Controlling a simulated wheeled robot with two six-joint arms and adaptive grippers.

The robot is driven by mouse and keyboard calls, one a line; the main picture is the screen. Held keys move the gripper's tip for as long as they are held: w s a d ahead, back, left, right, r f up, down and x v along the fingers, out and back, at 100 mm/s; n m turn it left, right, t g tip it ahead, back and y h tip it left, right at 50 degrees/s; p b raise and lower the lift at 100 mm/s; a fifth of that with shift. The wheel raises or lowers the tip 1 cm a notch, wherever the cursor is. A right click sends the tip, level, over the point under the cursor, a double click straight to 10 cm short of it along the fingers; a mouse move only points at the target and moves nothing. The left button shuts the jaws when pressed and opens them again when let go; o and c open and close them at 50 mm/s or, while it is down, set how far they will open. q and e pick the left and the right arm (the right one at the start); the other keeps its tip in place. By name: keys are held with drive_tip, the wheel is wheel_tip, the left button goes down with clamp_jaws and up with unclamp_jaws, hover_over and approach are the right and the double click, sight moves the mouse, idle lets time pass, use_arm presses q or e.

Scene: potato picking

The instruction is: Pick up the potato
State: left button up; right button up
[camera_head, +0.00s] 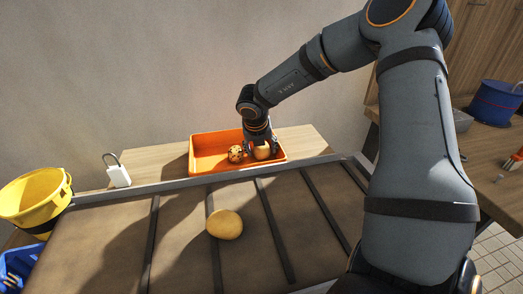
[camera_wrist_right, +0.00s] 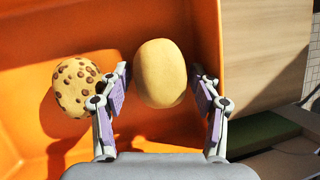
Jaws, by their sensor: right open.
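A plain yellow potato (camera_head: 225,224) lies on the brown slatted conveyor (camera_head: 180,250) in the head view. My right gripper (camera_head: 262,150) is down at the orange tray (camera_head: 205,168) behind the conveyor. In the right wrist view, a plain yellow potato (camera_wrist_right: 160,73) lies between the open fingers of my right gripper (camera_wrist_right: 162,85), with a gap at the right finger; I cannot tell whether the left finger touches it. A potato with dark spots (camera_wrist_right: 76,87) lies in the tray to its left; it also shows in the head view (camera_head: 235,154). My left gripper is not in view.
The orange tray stands on a light wooden table (camera_head: 310,140). A yellow bucket (camera_head: 36,203) and a blue crate (camera_head: 18,268) are at the left. A white padlock-shaped object (camera_head: 118,176) stands behind the conveyor. A blue bucket (camera_head: 495,103) sits at the far right.

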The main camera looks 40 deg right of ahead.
drive_tip(key=shift+s+r, duration=0.1)
drive_tip(key=c, duration=1)
